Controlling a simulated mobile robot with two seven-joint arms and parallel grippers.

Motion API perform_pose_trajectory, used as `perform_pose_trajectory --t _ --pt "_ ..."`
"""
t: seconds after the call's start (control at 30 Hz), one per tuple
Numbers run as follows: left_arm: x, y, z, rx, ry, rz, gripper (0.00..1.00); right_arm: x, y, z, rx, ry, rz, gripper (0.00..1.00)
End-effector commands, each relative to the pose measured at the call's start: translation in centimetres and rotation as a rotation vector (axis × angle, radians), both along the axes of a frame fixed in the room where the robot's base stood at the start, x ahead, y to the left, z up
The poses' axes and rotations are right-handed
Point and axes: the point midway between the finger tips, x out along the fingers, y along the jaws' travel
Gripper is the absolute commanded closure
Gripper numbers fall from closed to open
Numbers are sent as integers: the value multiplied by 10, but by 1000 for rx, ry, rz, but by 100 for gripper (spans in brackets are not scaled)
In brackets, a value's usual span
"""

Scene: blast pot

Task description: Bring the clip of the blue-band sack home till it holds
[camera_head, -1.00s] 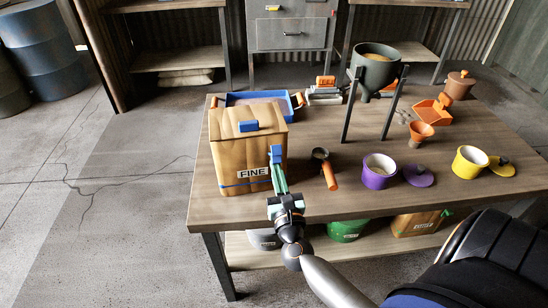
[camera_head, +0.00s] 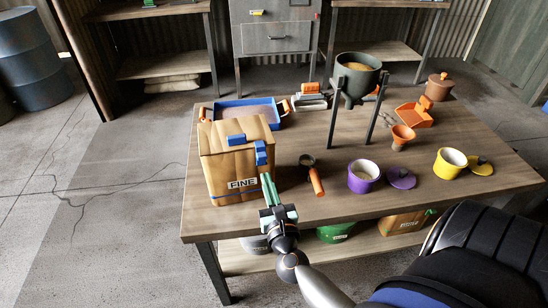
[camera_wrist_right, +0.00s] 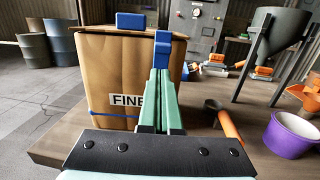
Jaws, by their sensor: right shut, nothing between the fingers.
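The blue-band sack (camera_head: 222,170) is a tan box-like sack labelled FINE at the table's left front, with a thin blue band (camera_wrist_right: 105,116) low around it. Its blue clip shows as two parts: a block (camera_head: 236,140) on the top and a lever-like piece (camera_head: 261,152) at the front right top edge. Both also show in the right wrist view, the block (camera_wrist_right: 130,21) left of the lever (camera_wrist_right: 162,45). My right gripper (camera_head: 266,177) is shut and empty, its green fingers pointing up just below the lever; I cannot tell if they touch. My left gripper is not in view.
Right of the sack lies an orange-handled tool (camera_head: 315,178); beyond are a purple pot (camera_head: 363,183) and a yellow pot (camera_head: 449,168). A grey hopper (camera_head: 357,82) stands on legs behind. A blue-rimmed tray (camera_head: 270,103) is behind the sack. Floor left of the table is clear.

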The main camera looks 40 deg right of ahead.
Motion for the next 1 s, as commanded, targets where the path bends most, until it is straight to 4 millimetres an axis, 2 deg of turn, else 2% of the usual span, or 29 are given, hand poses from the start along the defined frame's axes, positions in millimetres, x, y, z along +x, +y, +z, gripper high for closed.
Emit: perform_pose_trajectory --t 0.2,0.4,0.6,1.0 --pt "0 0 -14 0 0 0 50 -43 20 -7 0 3 1 100" --pt "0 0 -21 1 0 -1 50 -70 34 -8 1 3 1 100" --pt "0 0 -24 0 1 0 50 -82 40 -6 2 -1 0 100" --pt "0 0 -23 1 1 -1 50 -82 40 -5 1 0 0 100"
